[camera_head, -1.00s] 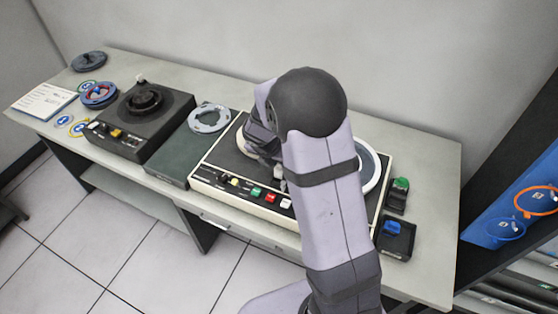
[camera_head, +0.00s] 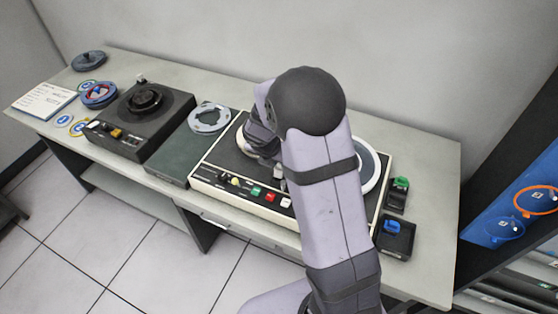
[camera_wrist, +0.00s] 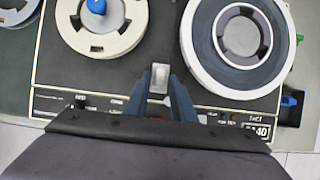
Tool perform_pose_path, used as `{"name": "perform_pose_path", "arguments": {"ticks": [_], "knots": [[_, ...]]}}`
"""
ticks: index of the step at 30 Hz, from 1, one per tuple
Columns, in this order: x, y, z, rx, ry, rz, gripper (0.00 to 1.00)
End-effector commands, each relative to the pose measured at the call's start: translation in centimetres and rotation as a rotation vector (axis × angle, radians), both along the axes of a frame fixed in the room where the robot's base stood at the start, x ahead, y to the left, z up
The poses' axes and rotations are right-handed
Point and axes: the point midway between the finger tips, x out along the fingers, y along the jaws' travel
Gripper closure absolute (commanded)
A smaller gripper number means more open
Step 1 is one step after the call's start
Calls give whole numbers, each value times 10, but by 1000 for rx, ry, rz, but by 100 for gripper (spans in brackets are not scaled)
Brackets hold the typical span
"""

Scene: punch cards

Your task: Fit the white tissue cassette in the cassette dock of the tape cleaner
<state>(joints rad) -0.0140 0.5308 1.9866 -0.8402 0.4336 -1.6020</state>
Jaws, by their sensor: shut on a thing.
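The white tissue cassette (camera_wrist: 160,78) is a small pale block in the wrist view, held between the tips of my gripper (camera_wrist: 160,92). My gripper is shut on it, over the deck of the tape cleaner (camera_wrist: 70,78), between its two reels and just behind the front panel. The cassette dock cannot be made out; my gripper and the cassette cover that part of the deck. I cannot tell whether the cassette touches the deck. In the head view the tape cleaner (camera_head: 208,181) is partly hidden by my arm.
A cream reel (camera_wrist: 130,35) with a blue hub knob and a larger white-rimmed reel (camera_wrist: 274,75) flank the gripper. Small dark trays with a green piece (camera_head: 401,183) and a blue piece (camera_head: 392,227) stand at the right. A dark tape machine (camera_head: 135,140) stands left.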

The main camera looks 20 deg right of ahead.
Motion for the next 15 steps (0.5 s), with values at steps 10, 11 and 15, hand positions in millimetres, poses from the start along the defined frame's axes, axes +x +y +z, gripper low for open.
{"name": "perform_pose_path", "arguments": {"ticks": [10, 11, 15], "knots": [[0, 0, -9, 0, 0, 0, 95], [0, 0, -9, 0, 0, 0, 95], [0, 0, -13, 0, 0, 1, 95]]}}
